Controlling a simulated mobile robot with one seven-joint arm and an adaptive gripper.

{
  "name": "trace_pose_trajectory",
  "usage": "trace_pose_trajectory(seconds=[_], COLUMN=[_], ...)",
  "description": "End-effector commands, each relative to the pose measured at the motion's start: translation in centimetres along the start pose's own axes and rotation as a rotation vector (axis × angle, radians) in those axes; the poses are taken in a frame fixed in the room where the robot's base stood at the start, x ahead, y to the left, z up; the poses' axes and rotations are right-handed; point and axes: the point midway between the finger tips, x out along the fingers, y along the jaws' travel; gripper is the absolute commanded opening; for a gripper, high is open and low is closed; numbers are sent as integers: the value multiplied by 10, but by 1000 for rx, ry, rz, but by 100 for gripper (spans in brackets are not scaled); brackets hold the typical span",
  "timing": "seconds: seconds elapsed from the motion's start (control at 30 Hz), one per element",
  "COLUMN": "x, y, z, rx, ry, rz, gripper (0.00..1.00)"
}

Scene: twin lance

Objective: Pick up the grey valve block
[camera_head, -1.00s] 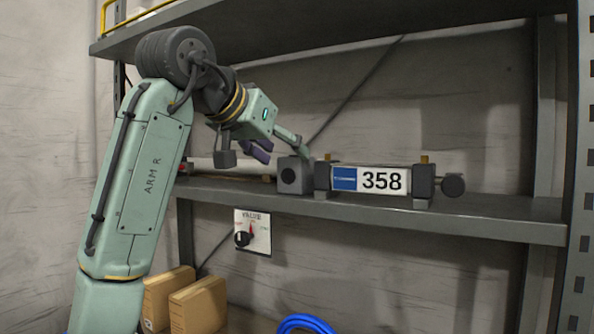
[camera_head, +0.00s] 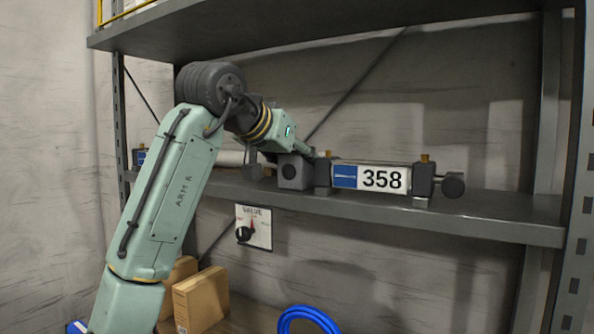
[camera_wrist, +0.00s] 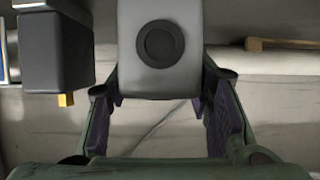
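In the wrist view the valve block (camera_wrist: 160,72) fills the top middle. My gripper (camera_wrist: 160,88) is open, with one purple-padded finger on each side of the block. The fingers look very close to its sides; I cannot tell whether they touch. In the head view my gripper (camera_head: 277,160) is at the block's upper left and is partly hidden.
The shelf (camera_head: 420,208) carries a pale tube (camera_head: 225,159) behind my gripper and the 358 unit close on the right. Another shelf (camera_head: 300,35) hangs above. A valve dial plate (camera_head: 260,232), cardboard boxes (camera_head: 203,299) and a blue coil (camera_head: 306,318) are below.

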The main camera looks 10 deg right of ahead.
Motion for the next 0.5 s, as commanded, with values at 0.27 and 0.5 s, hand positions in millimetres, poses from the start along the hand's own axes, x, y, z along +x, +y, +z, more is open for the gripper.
trace_pose_trajectory(seconds=[0.27, 0.5], x=[0, -1], y=[0, 0], z=[0, -1], rx=[0, 0], ry=[0, 2], rz=[0, 0], gripper=[25, 10])
